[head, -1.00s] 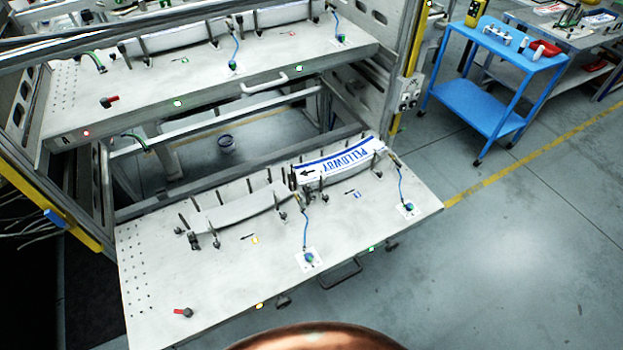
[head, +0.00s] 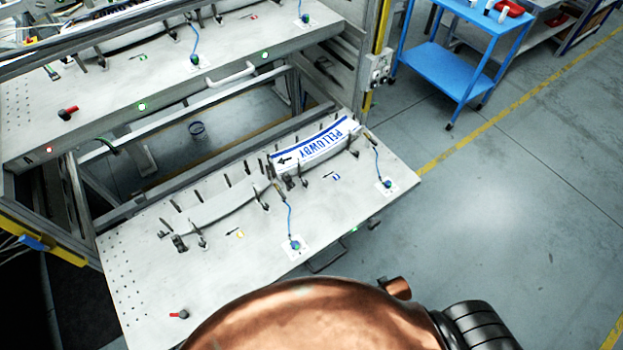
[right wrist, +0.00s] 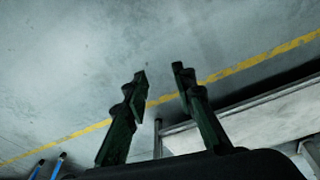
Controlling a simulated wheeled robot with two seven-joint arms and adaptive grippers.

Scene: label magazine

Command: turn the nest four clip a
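The lower drawer plate (head: 140,285) is pulled out and carries two curved nests with upright dark pins and clips. The right-hand nest holds a white label strip with blue PELLOWBY-like lettering (head: 318,148). The left-hand nest (head: 220,207) shows only a plain pale curved surface. Small dark clips (head: 181,243) stand along the nests; I cannot tell which one is nest four clip a. My right gripper (right wrist: 160,82) is open and empty in the right wrist view, with floor beyond its fingers. Neither gripper shows in the head view, and my left gripper is out of sight.
The upper drawer (head: 110,85) with its handle (head: 231,75) overhangs the back of the lower plate. Blue cables (head: 289,220) rise from the plate. A blue cart (head: 460,65) stands at the back right. The floor on the right is clear.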

